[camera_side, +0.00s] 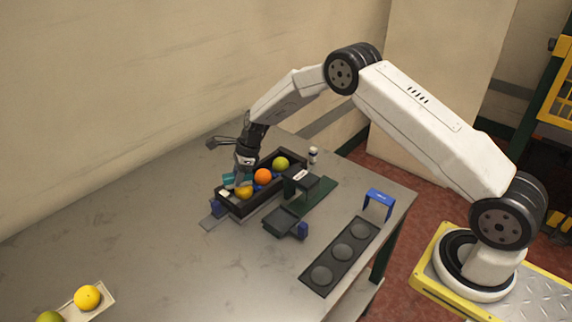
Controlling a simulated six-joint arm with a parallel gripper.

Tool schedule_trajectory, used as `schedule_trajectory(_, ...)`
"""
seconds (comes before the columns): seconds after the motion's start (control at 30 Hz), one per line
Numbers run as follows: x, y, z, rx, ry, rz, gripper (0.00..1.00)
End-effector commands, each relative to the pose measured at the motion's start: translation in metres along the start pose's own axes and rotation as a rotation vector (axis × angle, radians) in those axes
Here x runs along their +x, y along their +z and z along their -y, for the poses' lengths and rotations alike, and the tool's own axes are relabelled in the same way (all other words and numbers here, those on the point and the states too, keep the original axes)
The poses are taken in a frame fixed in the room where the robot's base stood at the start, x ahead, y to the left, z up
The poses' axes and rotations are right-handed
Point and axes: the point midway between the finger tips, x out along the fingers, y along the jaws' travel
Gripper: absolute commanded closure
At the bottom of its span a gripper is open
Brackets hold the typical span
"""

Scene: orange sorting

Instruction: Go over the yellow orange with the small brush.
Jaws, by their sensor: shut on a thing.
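A yellow-orange fruit (243,193) lies in the near left end of a dark open box (236,208). My gripper (242,180) is directly over this fruit, pointing down, with its tip close to or touching it. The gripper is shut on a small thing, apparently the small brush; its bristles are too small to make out. A teal piece (228,180) shows at the gripper's left; I cannot tell if it is part of the brush. A brighter yellow orange (87,297) sits on a pale tray (106,303) at the lower left.
The box also holds an orange fruit (263,176) and a yellow-green one (281,164). A dark green stand (318,193), a blue arch (379,202) and a dark plate with three round recesses (332,265) stand to the right. The left table is mostly clear.

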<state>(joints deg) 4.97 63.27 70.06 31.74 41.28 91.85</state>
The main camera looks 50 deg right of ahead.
Motion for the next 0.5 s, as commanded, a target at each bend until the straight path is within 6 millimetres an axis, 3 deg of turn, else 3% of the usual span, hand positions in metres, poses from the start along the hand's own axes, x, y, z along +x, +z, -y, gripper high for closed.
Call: schedule_trajectory(0.5,-0.008,-0.018,0.000,0.001,0.000,-0.001,1.00)
